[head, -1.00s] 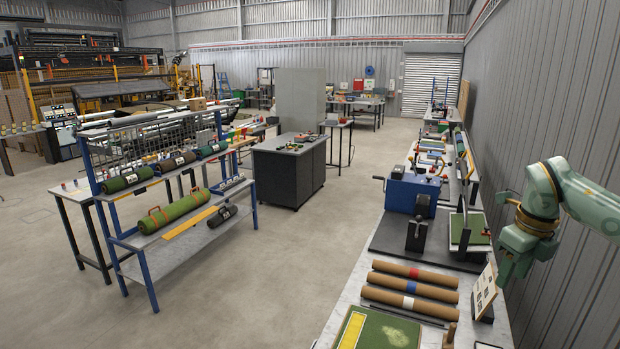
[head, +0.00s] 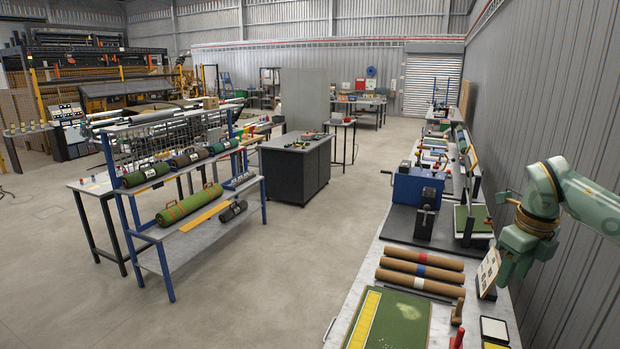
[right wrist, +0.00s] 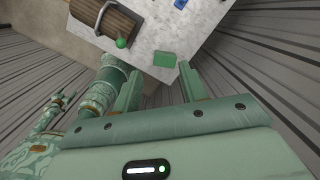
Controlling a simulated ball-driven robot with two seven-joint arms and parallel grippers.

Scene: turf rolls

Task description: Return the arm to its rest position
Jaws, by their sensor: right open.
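My right arm (head: 540,200) comes in from the right in the head view, bent in front of the grey wall. It is raised beside the long workbench (head: 352,305). My right gripper (right wrist: 160,88) shows in the right wrist view with its two green fingers apart and nothing between them. A small green block (right wrist: 165,59) lies on the bench top beyond the fingertips, apart from them. In the head view the arm covers part of the wall and bench edge.
The bench bears brown rolls (head: 420,268), a green turf sheet (head: 400,318) and a blue machine (head: 417,188). A blue-framed rack (head: 165,262) with green rolls stands on the left. A dark cabinet (head: 295,172) stands behind. The floor (head: 270,275) between rack and bench is clear.

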